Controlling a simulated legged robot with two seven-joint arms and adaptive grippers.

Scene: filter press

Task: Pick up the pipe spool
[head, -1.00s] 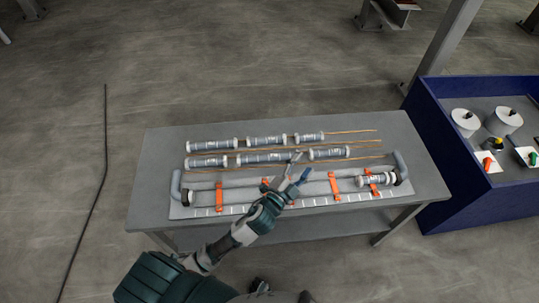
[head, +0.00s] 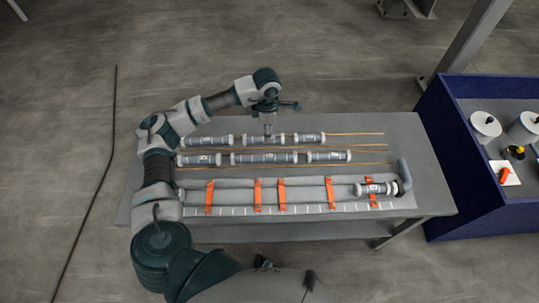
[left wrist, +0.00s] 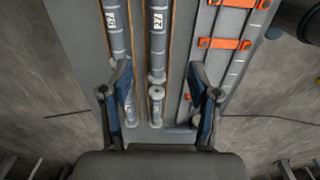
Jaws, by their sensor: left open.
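Several grey pipe spools with white end collars lie in two rows on the grey table (head: 425,160). The back row includes a left spool (head: 210,141) and a right spool (head: 311,137); the middle row includes a left spool (head: 203,160), a centre spool (head: 264,158) and a right spool (head: 328,156). One more spool (head: 372,189) sits in the fixture in front. My left gripper (head: 267,130) points down over the back rows. In the left wrist view its open fingers (left wrist: 163,100) straddle spool ends (left wrist: 157,95), with nothing gripped. My right gripper is out of view.
Orange clamps (head: 258,195) cross the fixture along the front of the table, with a grey elbow (head: 405,175) at its right end. Thin copper-coloured rods (head: 360,134) run along the rows. A blue-walled bin (head: 440,130) stands at the right.

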